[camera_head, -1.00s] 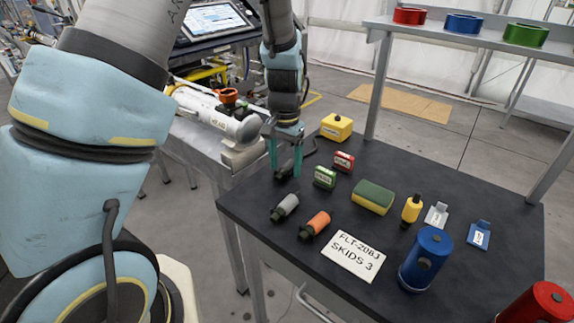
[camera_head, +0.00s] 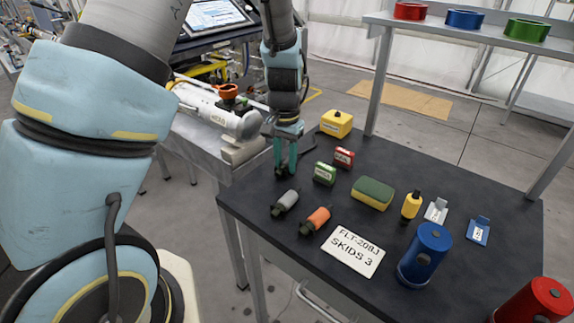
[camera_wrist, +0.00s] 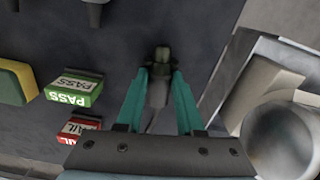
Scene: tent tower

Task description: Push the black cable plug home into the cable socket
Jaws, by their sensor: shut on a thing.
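My gripper (camera_head: 285,170) points down at the back left edge of the black table, its teal fingers close together. In the wrist view, the fingers (camera_wrist: 160,78) are shut on a dark plug (camera_wrist: 161,58) with an olive-black end and a greyer body. I take it for the black cable plug. It is at or just above the table top; I cannot tell if it touches. In the head view the fingers mostly hide it. I cannot make out the cable socket for certain in either view.
A green PASS block (camera_head: 325,173) and red block (camera_head: 343,158) stand close right of my gripper. Grey (camera_head: 286,201) and orange (camera_head: 315,220) plugs lie in front. A yellow box (camera_head: 336,123) stands behind. The white cylinder (camera_head: 222,116) lies on the bench at left.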

